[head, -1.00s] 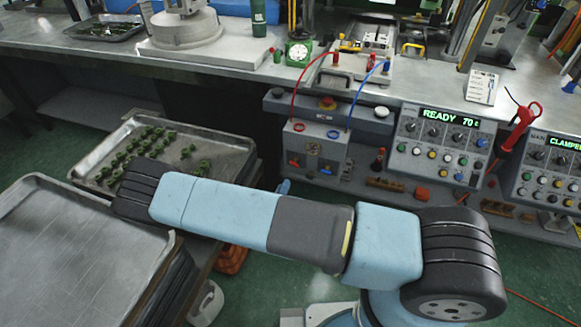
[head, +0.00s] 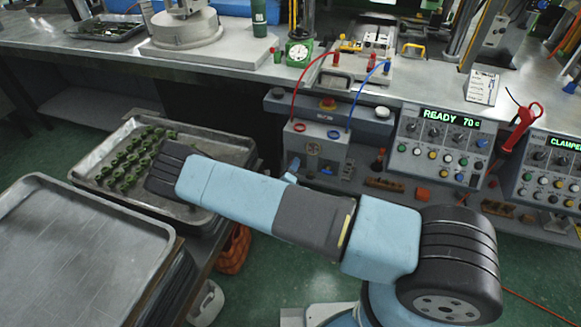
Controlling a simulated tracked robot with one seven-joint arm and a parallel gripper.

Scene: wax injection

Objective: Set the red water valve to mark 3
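The grey water box (head: 341,154) stands under the bench edge, with a red hose (head: 305,90) and a blue hose (head: 362,100) running up from the red ring (head: 299,127) and blue ring (head: 333,134) on its top. A small blue handle (head: 326,171) shows low on its front. The valve marks are too small to read. My gripper is not visible; my arm hides that region.
A tray (head: 85,160) of green parts and an empty tray (head: 70,240) lie at left. Right of the box are a control panel (head: 440,146) reading READY 70 and a red-handled tool (head: 520,125). Small blocks (head: 384,183) lie on the lower shelf.

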